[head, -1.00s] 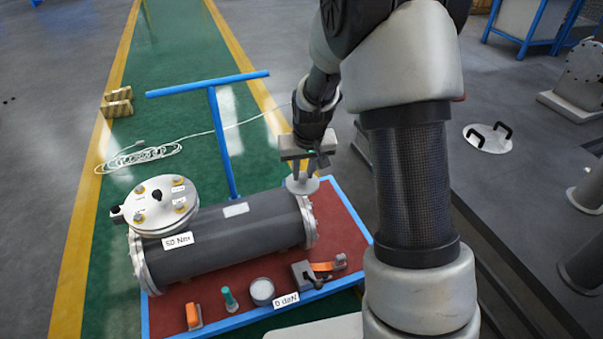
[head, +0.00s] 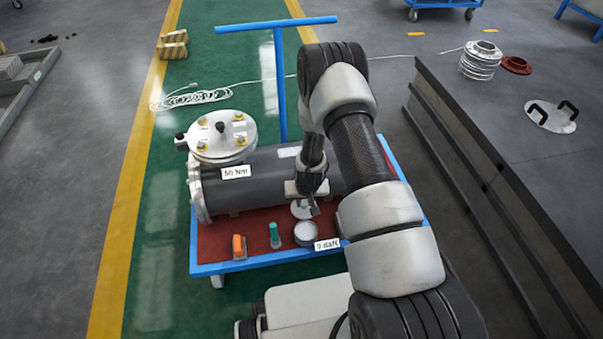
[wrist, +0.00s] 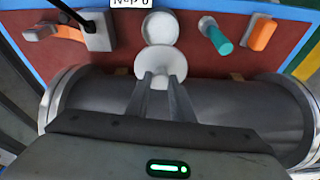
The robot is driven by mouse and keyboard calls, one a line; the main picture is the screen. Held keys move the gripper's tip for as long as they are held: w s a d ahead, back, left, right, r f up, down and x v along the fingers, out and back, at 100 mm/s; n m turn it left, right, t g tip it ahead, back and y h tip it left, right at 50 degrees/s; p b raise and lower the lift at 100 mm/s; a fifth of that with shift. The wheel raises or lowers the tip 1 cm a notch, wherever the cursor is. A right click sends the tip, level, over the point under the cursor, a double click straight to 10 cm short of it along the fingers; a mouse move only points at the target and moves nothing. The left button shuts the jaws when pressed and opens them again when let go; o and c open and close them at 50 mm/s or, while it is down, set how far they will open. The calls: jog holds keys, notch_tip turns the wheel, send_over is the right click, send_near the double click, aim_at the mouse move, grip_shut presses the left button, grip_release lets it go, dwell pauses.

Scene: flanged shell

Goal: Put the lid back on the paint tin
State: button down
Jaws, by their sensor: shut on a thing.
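The paint tin (head: 306,236) stands on the red trolley top, open, with pale paint showing inside. It also shows in the wrist view (wrist: 160,25). The lid (wrist: 161,63) is a light grey disc, and my gripper (wrist: 160,80) is shut on it. In the head view the lid (head: 300,209) is just behind the tin, below my gripper (head: 308,200). In the wrist view the lid overlaps the tin's near edge and the tin's opening stays mostly uncovered. I cannot tell the height of the lid above the rim.
A dark flanged shell (head: 262,178) lies along the trolley (head: 268,259) behind the tin. A teal-capped item (head: 275,235) and an orange item (head: 238,246) stand left of the tin. A grey block with a dark lever (wrist: 97,30) is on its other side.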

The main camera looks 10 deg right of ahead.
aim_at(307, 215)
jog(key=f, duration=0.1)
jog(key=s+f, duration=0.1)
jog(key=f, duration=0.1)
jog(key=s+f, duration=0.1)
jog(key=f, duration=0.1)
jog(key=shift+s+d+f, duration=0.1)
jog(key=shift+d+f, duration=0.1)
jog(key=shift+f+b, duration=1.4)
jog(key=shift+f, duration=1.6)
jog(key=shift+f, duration=0.2)
jog(key=c, duration=1.5)
grip_release()
jog(key=shift+o, duration=0.6)
jog(key=o, duration=0.4)
